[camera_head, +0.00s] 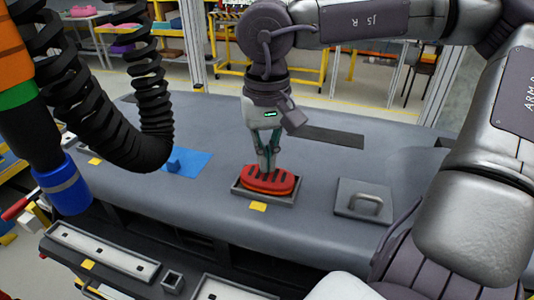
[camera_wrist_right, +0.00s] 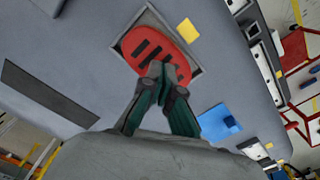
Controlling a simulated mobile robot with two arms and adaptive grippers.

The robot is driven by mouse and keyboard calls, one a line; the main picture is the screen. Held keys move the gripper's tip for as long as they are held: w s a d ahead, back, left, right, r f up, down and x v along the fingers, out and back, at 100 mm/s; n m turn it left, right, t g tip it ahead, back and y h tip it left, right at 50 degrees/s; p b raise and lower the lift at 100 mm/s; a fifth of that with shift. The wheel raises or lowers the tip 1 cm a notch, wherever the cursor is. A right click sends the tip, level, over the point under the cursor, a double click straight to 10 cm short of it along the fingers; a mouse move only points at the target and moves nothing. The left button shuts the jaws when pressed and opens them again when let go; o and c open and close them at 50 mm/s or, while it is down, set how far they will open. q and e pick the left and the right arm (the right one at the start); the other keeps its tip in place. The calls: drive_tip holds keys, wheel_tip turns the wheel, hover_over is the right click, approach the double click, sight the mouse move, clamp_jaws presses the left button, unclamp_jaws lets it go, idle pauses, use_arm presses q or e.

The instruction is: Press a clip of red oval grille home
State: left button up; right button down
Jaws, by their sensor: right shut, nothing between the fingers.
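The red oval grille (camera_head: 268,181) with dark slots lies in a shallow grey rectangular frame (camera_head: 283,200) on the dashboard (camera_head: 330,220). In the right wrist view the grille (camera_wrist_right: 143,60) covers most of its frame (camera_wrist_right: 196,70). My right gripper (camera_head: 267,170) points down with its fingers together and nothing between them. Its fingertips are at the grille, over its edge nearest the gripper in the wrist view (camera_wrist_right: 163,68). I cannot tell whether they touch it. The fingers hide part of the grille, and no clip can be made out. My left gripper is not seen.
A grey plate with a handle (camera_head: 363,200) lies right of the grille. A blue piece (camera_head: 186,162) lies to the left. A yellow tag (camera_head: 258,207) is in front of the frame. A dark flat slot (camera_head: 332,137) is behind. Trays (camera_head: 105,250) stand along the front edge.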

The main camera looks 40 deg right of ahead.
drive_tip(key=shift+s+f+b, duration=0.15)
drive_tip(key=shift+f+b, duration=0.85)
drive_tip(key=shift+f, duration=0.15)
idle(1.2)
idle(0.5)
wheel_tip(320, 180, up, 8)
drive_tip(key=p, duration=0.6)
drive_tip(key=shift+r, duration=0.15)
drive_tip(key=shift+w, duration=0.2)
